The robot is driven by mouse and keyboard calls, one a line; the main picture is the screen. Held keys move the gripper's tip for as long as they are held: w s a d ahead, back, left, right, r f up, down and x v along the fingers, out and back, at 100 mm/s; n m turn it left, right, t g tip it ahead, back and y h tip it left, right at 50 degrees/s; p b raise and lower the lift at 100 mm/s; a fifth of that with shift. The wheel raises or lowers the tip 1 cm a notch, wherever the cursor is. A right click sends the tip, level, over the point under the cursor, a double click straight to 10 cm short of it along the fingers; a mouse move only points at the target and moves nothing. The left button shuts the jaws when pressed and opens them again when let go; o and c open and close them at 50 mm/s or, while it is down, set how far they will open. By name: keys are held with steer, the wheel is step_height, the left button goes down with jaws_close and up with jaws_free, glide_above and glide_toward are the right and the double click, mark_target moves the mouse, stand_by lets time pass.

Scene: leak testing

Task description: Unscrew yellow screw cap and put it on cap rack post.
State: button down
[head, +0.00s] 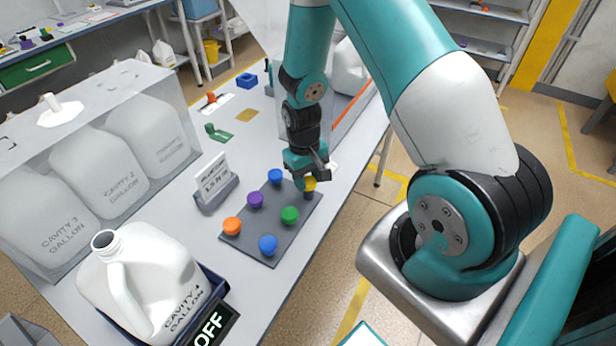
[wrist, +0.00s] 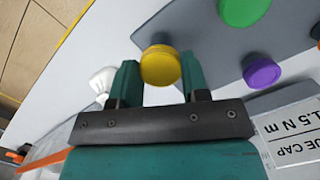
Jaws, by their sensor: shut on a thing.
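The yellow screw cap (head: 310,185) is at the far right corner of the dark grey cap rack (head: 250,243). My gripper (head: 308,176) is above that corner, shut on the yellow cap. The wrist view shows the yellow cap (wrist: 160,66) between the two teal fingers of my gripper (wrist: 160,72), near the rack's edge (wrist: 200,40). A dark post shows just under the cap in the head view; I cannot tell whether the cap is fully seated on it. The white jug (head: 150,270) at the front left has an open, bare neck.
Blue (head: 276,175), purple (head: 255,199), orange (head: 232,225), green (head: 290,214) and another blue cap (head: 268,244) occupy the rack. A torque sign (head: 215,178) stands left of it. A clear-walled enclosure with jugs (head: 110,165) is further left. A small white part (wrist: 102,80) lies near my gripper.

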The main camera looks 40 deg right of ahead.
steer(key=shift+f, duration=0.1)
stand_by(0.8)
steer(key=shift+f+b, duration=0.9)
steer(key=shift+f, duration=0.25)
steer(key=c, duration=0.5)
jaws_free()
steer(key=shift+r, duration=0.1)
steer(key=r, duration=0.5)
steer(key=w+r+b, duration=0.1)
steer(key=r, duration=0.5)
steer(key=w+r+b, duration=0.1)
steer(key=r, duration=0.5)
steer(key=shift+w+d+r, duration=0.1)
steer(key=shift+w, duration=0.1)
steer(key=s+a+r+n+y, duration=0.1)
steer(key=s+a+r+n, duration=0.2)
steer(key=s+a, duration=0.3)
steer(key=s+a+r+n+t+y, duration=0.1)
steer(key=s+a+r+n, duration=0.1)
steer(key=s+a+r, duration=0.2)
steer(key=s+a+r+n+y, duration=0.2)
steer(key=s+a+r+n, duration=0.1)
steer(key=s+a, duration=0.5)
steer(key=shift+s+a+r+n+t, duration=0.2)
steer(key=shift+a+r, duration=0.1)
steer(key=shift+a, duration=0.45)
steer(key=shift+s+a+r+n+t, duration=0.1)
steer(key=shift+s+a+r, duration=0.15)
steer(key=shift+a, duration=0.5)
